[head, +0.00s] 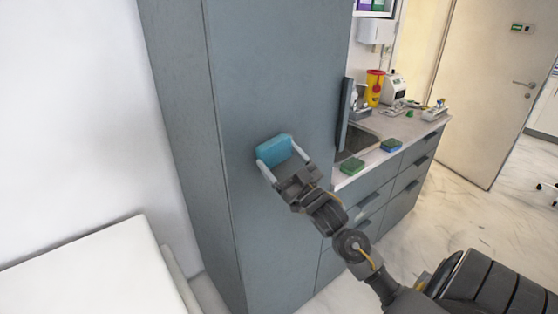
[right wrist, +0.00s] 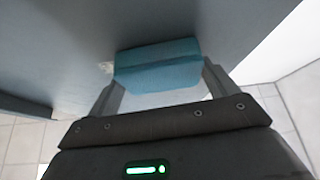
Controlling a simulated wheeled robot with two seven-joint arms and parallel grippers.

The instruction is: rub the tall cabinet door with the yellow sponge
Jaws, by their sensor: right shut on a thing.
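The tall cabinet door (head: 270,85) is a grey-blue upright panel in the middle of the head view. My right gripper (head: 280,161) is shut on a light blue sponge (head: 274,150), not a yellow one. The sponge is held against or very close to the door; exact contact is hard to tell. In the right wrist view the blue sponge (right wrist: 157,65) sits between both fingertips, with the grey door surface (right wrist: 80,35) beyond it. A small pale patch (right wrist: 105,68) shows beside the sponge. No yellow sponge is visible. My left gripper is out of view.
A counter (head: 425,124) to the right carries a green sponge-like block (head: 352,165), a blue-green one (head: 391,145) and a yellow bin with red lid (head: 374,87). A white padded surface (head: 95,275) lies lower left. Marble floor is open at right.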

